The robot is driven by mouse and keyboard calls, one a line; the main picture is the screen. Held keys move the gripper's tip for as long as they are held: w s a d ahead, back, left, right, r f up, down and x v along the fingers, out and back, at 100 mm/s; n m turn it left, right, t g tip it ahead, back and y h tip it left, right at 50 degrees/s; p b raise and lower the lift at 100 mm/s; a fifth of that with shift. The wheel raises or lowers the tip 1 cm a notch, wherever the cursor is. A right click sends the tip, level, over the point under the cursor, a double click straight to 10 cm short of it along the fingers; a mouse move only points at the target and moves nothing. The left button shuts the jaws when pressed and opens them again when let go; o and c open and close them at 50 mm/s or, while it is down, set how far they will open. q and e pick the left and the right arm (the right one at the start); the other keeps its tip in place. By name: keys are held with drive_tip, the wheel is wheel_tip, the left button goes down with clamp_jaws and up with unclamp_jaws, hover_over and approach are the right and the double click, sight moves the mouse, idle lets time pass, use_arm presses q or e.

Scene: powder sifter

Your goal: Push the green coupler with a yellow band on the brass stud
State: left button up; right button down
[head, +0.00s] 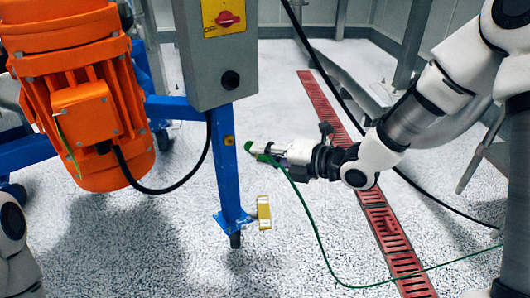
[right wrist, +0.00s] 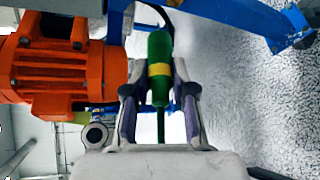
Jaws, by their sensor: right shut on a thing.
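The green coupler (right wrist: 158,46) with its yellow band (right wrist: 160,70) is between the fingers of my right gripper (right wrist: 160,92), which is shut on it. In the head view the coupler (head: 255,148) sticks out to the left from the right gripper (head: 276,153), towards the blue post. A small brass-coloured fitting (head: 229,140), which looks like the brass stud, sits on the blue post. The coupler's tip is a short gap to its right and slightly lower. I cannot make out the stud in the right wrist view. My left gripper is out of view.
A green hose (head: 313,230) trails from the coupler across the speckled floor. The blue post (head: 226,180) stands under a grey switch box (head: 215,60), with a yellow block (head: 264,212) by its foot. An orange motor (head: 85,100) and black cable (head: 165,188) are left of the post.

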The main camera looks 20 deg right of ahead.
wheel_tip(320, 180, down, 5)
drive_tip(key=b, duration=0.3)
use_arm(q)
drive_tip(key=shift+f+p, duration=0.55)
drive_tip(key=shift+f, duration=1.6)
use_arm(e)
drive_tip(key=w+a+t, duration=0.1)
drive_tip(key=w+a, duration=0.1)
drive_tip(key=w, duration=0.5)
drive_tip(key=shift+r+y, duration=0.2)
drive_tip(key=shift+y, duration=0.1)
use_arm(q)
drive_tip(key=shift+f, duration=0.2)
use_arm(e)
drive_tip(key=shift+s, duration=0.1)
drive_tip(key=shift+w+a, duration=0.2)
drive_tip(key=shift+w, duration=0.7)
drive_tip(key=c, duration=0.9)
unclamp_jaws()
